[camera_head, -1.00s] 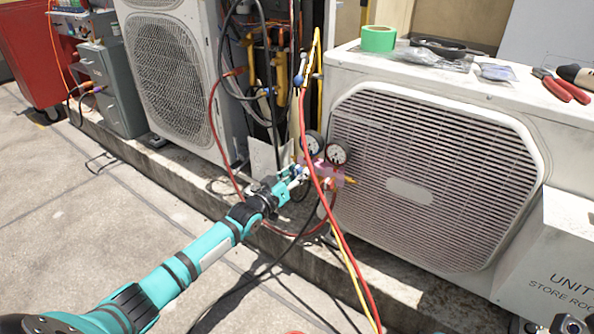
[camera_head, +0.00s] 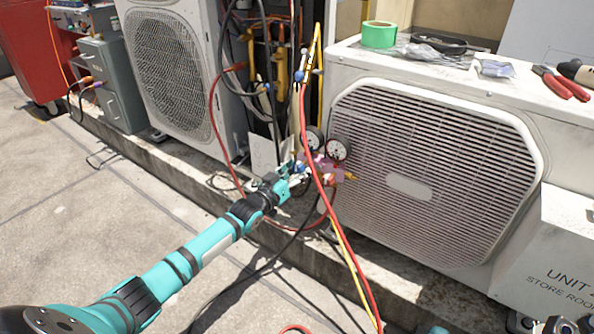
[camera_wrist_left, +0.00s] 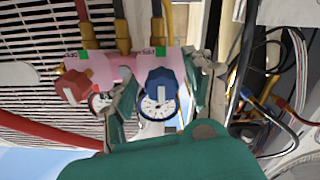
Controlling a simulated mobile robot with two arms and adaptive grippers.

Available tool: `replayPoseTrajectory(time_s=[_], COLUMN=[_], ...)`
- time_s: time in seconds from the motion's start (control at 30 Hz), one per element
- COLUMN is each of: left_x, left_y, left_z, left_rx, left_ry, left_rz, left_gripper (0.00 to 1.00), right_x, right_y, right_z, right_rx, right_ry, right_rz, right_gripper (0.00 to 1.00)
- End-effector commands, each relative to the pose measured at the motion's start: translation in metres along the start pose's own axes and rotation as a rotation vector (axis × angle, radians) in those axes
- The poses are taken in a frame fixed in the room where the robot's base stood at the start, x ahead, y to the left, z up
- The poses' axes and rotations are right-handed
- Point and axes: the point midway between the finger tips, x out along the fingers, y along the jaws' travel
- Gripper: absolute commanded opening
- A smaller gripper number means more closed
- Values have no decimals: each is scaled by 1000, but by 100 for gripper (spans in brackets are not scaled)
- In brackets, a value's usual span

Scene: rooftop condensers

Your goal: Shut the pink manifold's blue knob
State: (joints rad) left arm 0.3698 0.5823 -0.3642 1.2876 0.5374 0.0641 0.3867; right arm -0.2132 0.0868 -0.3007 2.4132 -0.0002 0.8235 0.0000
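The pink manifold (camera_head: 325,168) hangs in front of the right condenser, with two round gauges beside it. In the left wrist view the pink manifold (camera_wrist_left: 118,68) appears inverted, with its hoses leaving at the top. Its blue knob (camera_wrist_left: 160,88) is faceted, with a pale bar on its face. Its red knob (camera_wrist_left: 73,87) is to the left. My left gripper (camera_head: 290,172) reaches the manifold's left end. In the wrist view its green fingers stand either side of the blue knob, with narrow gaps visible; contact is unclear.
Red and yellow hoses (camera_head: 345,250) hang down in front of the manifold, close to my gripper. The right condenser (camera_head: 430,170) stands behind, with green tape (camera_head: 379,35) and pliers (camera_head: 560,84) on top. Open paving lies at the left front.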

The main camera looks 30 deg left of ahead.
Motion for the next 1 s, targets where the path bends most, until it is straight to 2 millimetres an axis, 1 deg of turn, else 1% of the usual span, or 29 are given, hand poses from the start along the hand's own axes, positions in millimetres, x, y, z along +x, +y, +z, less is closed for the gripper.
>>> replayPoseTrajectory(time_s=[0.23, 0.37, 0.47, 0.8, 0.9, 1.0], left_x=[0, -7, -22, -90, -104, -114], left_y=[0, 0, -1, 0, 0, 0], left_z=[-2, -2, -1, 0, 0, 0], left_rx=[0, -1, 0, 0, 1, 1], left_ry=[4, 4, 2, 0, 0, 1], left_rz=[0, 0, 0, 0, 0, 0], left_gripper=[55, 55, 55, 55, 55, 55], right_x=[-2, -1, -1, 0, 0, 0], right_y=[0, 0, 0, 0, 0, 0], right_z=[2, 1, 1, 0, 0, 0], right_rx=[-1, -1, -1, -1, -1, -1], right_ry=[-11, -9, -7, -3, -3, -3], right_rz=[1, 1, 0, 0, 0, 0], right_gripper=[0, 0, 0, 0, 0, 0])
